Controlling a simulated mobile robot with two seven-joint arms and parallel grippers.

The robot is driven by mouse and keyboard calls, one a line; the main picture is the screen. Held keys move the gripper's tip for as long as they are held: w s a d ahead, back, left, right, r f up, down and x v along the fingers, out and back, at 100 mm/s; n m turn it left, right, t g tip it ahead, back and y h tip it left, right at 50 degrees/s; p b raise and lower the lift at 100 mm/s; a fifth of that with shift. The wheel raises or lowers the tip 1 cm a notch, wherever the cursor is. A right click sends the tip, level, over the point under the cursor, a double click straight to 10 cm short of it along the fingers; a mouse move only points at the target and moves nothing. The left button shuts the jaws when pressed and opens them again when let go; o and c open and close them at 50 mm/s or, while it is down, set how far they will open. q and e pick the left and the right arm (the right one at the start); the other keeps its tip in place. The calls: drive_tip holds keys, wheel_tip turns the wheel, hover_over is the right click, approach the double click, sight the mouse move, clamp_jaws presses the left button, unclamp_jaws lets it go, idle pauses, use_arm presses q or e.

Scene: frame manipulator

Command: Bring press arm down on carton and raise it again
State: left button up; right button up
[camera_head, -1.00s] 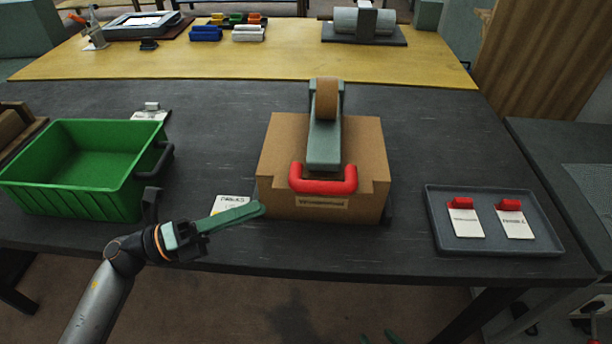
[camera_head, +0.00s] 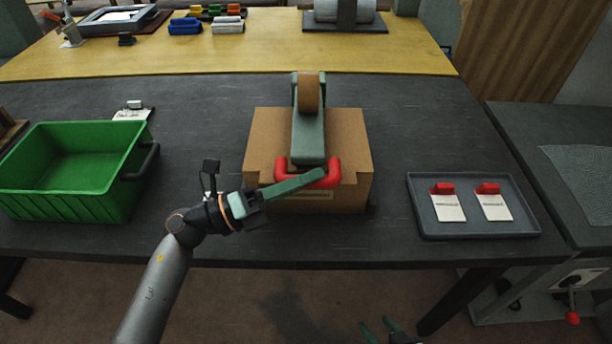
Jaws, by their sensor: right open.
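The brown carton (camera_head: 265,133) stands on the dark table. The grey-green press arm (camera_head: 309,138) lies over the middle of its top, with a tan roller (camera_head: 308,93) at its rear. I cannot tell whether the arm touches the carton. A red U-shaped handle (camera_head: 333,178) is at the arm's near end. My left gripper (camera_head: 318,175) reaches in from the left, its long green fingers overlapping the handle in view; contact and finger gap are unclear. My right gripper (camera_head: 376,328) shows only its green fingertips at the bottom edge, apart and empty.
A green bin (camera_head: 70,202) stands on the left of the table. A grey tray (camera_head: 470,232) with two red-clipped cards is on the right. A white card holder (camera_head: 132,112) lies behind the bin. Bare table lies between carton and tray.

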use_arm(q)
drive_tip(key=shift+c, duration=0.3)
clamp_jaws()
idle(1.1)
